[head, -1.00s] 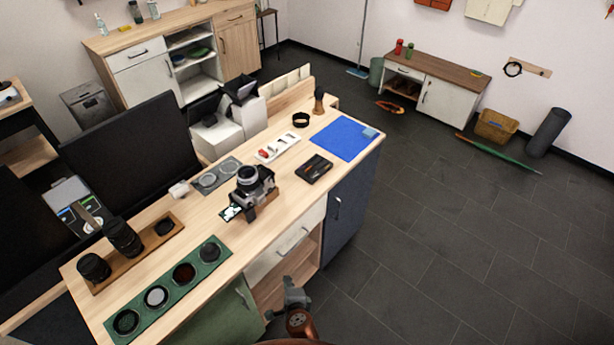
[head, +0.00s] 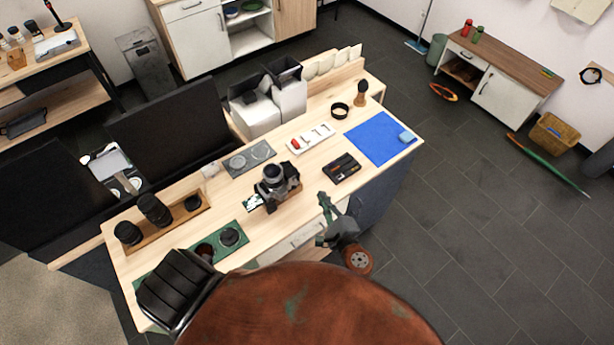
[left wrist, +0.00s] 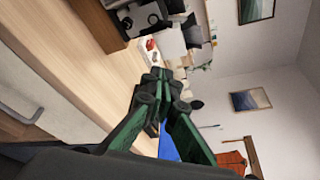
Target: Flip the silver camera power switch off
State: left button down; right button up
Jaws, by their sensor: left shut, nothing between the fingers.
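The silver and black camera (head: 277,184) stands on the wooden worktop (head: 235,203), lens up, near the middle. Its power switch is too small to make out. The camera also shows at the top of the left wrist view (left wrist: 150,17). My left gripper (head: 323,199) is right of the camera and apart from it, by the worktop's front edge. Its green fingers (left wrist: 158,76) are shut with nothing between them. My right gripper is not in view.
A black case (head: 342,168) lies right of the camera, close beyond the gripper. A blue mat (head: 381,138) is farther right. A grey mat (head: 249,157) lies behind the camera. A wooden lens tray (head: 175,218) stands left. Large dark screens (head: 168,120) line the back.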

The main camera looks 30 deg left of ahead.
aim_at(298, 176)
pick_arm(q)
jog(key=w+a+p, duration=0.2)
jog(key=w+a, duration=0.1)
jog(key=a, duration=0.6)
jog(key=shift+r, duration=0.15)
jog(key=shift+w, duration=0.1)
